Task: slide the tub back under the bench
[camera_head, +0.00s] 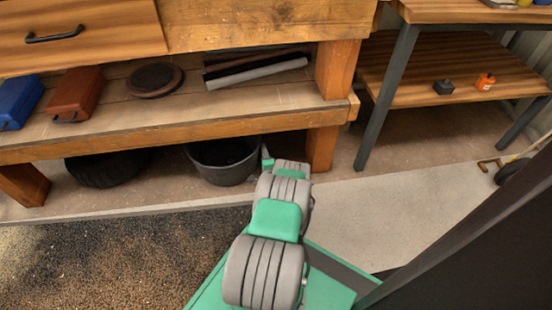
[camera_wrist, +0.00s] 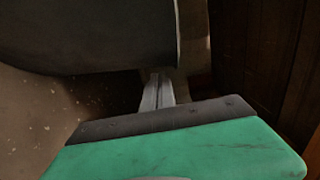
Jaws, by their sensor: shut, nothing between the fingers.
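The tub (camera_head: 222,172) is a dark grey, round, open container. In the head view it stands upright on the floor at the front of the space under the wooden bench (camera_head: 180,126), left of the bench's right front leg. In the wrist view its dark wall (camera_wrist: 90,40) fills the upper left. My gripper (camera_wrist: 158,82) is shut and empty, its pale fingers close beside the tub's lower edge; I cannot tell whether they touch it.
A dark tyre-like round thing (camera_head: 108,168) lies under the bench left of the tub. The bench's right leg (camera_head: 322,148) stands close to my arm's right. The lower shelf holds a blue case (camera_head: 20,100) and a red case (camera_head: 75,94). A metal-legged table (camera_head: 385,98) stands at right.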

